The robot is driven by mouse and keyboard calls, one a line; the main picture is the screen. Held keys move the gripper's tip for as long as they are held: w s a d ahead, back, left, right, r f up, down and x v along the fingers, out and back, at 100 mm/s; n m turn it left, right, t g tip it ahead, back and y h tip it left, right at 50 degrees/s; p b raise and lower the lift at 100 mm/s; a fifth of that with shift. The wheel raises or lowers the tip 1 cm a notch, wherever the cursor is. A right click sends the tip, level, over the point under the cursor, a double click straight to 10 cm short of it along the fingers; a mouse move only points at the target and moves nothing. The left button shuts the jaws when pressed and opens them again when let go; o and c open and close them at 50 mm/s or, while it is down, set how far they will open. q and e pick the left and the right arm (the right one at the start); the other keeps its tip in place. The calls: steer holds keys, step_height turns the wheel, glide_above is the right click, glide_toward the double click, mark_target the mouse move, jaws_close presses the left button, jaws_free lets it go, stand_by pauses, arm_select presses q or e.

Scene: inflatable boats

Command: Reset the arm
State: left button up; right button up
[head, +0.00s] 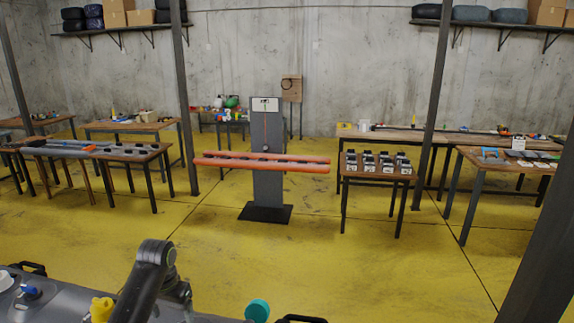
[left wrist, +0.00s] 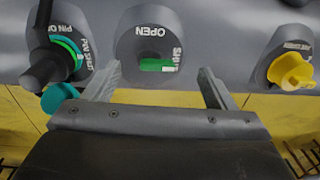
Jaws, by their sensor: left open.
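My left gripper (left wrist: 161,74) is open in the left wrist view, with its two grey fingers apart and nothing between them. The fingertips are just below a dark round plate marked OPEN and SHUT, with a green valve part (left wrist: 157,64) in it. In the head view my left arm (head: 150,278) rises bent at the bottom left; its gripper cannot be made out there. My right arm and gripper are not in view.
The grey inflatable boat (head: 205,318) fills the bottom left. It carries a yellow valve (head: 102,309), also in the left wrist view (left wrist: 291,71), and a teal cap (head: 257,310). Orange tubes (head: 262,163) sit on a grey stand beyond. Tables line the back; the yellow floor between is clear.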

arm_select(q)
steer(key=s+f+t, duration=0.1)
steer(key=s+f, duration=0.4)
steer(key=s, duration=0.4)
steer(key=s+f+t, duration=0.1)
steer(key=s+f, duration=0.5)
steer(key=s, duration=0.4)
steer(key=s+r+n+t+y, duration=0.1)
steer(key=s+r, duration=0.1)
steer(key=s, duration=0.7)
steer(key=s+r+n, duration=0.1)
steer(key=s+r, duration=0.2)
steer(key=s, duration=0.7)
step_height(320, 180, down, 34)
steer(key=a+r+g+b, duration=0.1)
steer(key=a+b, duration=0.1)
steer(key=b, duration=0.6)
steer(key=s+f+b, duration=0.3)
steer(key=s+f, duration=0.4)
steer(key=f, duration=0.4)
steer(key=s+d+f+g+b, duration=0.1)
steer(key=s+f+b, duration=0.2)
steer(key=s+f, duration=0.5)
step_height(320, 180, down, 3)
steer(key=shift+d+f, duration=0.2)
